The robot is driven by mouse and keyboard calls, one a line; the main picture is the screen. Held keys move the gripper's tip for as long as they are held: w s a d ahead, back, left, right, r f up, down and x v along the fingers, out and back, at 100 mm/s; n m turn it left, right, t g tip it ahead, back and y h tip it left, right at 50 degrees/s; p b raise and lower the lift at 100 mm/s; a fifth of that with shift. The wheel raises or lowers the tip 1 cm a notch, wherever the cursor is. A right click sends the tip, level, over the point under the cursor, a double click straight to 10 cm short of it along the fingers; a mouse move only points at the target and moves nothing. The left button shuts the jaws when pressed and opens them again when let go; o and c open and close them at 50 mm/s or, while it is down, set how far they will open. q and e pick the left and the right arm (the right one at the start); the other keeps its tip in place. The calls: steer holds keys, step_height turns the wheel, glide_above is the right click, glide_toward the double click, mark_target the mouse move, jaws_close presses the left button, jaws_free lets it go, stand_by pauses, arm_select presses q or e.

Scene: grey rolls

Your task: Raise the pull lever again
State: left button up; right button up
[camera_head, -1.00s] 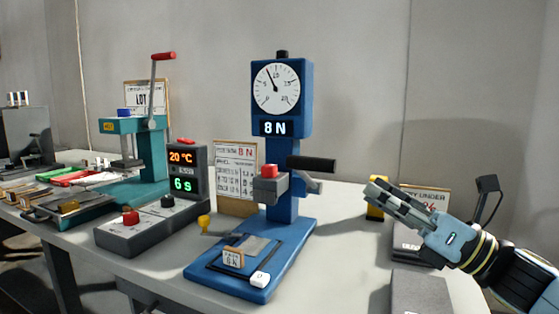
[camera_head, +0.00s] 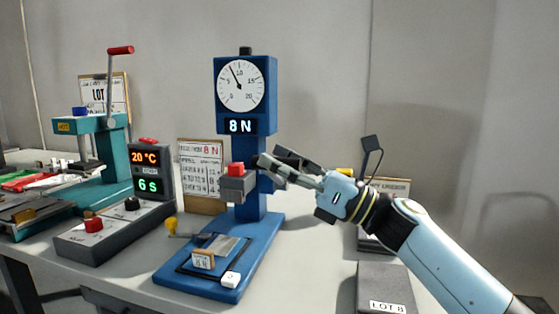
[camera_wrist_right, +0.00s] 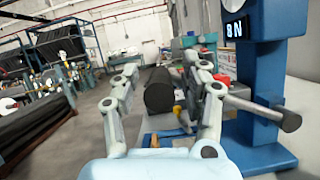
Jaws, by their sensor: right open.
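The blue force tester (camera_head: 258,200) stands mid-table, with a round dial (camera_head: 240,84) and a display reading 8 N (camera_head: 240,126). Its pull lever has a black grip, partly hidden behind my right gripper (camera_head: 270,170) in the head view. In the right wrist view the black grip (camera_wrist_right: 159,90) lies between the two open fingers of my right gripper (camera_wrist_right: 162,72). I cannot tell whether either finger touches it. A grey rod with a dark end (camera_wrist_right: 262,107) sticks out right of the fingers. My left gripper is not in view.
A grey block with a red top (camera_head: 237,180) sits on the tester's column. A control box (camera_head: 110,228) and a teal press (camera_head: 100,150) stand to the left. A grey box marked LOT B (camera_head: 385,285) lies at right, under my right arm.

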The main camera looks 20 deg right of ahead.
jaws_close()
stand_by(0.3)
